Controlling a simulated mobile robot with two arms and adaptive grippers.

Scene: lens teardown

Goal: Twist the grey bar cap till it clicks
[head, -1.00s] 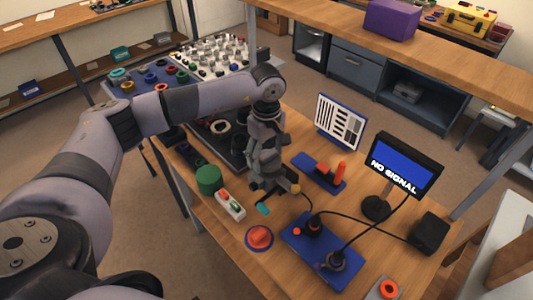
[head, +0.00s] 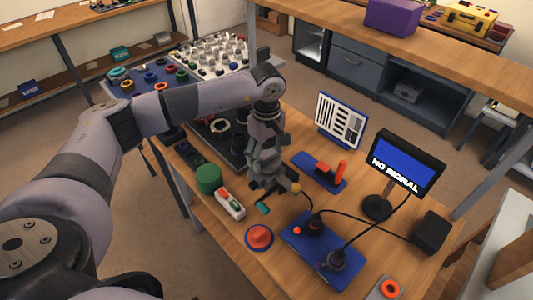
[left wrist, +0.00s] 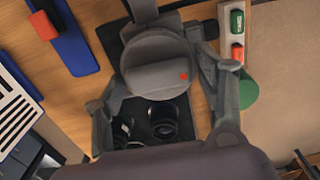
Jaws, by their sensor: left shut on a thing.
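The grey bar cap (left wrist: 160,66) is a round grey disc with a raised bar across it and a red dot near one end of the bar. It fills the middle of the left wrist view, between the two fingers of my left gripper (left wrist: 165,88). The gripper is shut on it. In the head view my left gripper (head: 268,176) is low over the wooden bench, pointing down, and hides most of the cap and whatever is under it. My right gripper is not in view.
A green cylinder (head: 208,179) and a white box with red and green buttons (head: 230,204) stand close by on the left. A blue base with an orange lever (head: 340,171), a cabled blue board (head: 325,255) and a "NO SIGNAL" monitor (head: 403,163) stand to the right.

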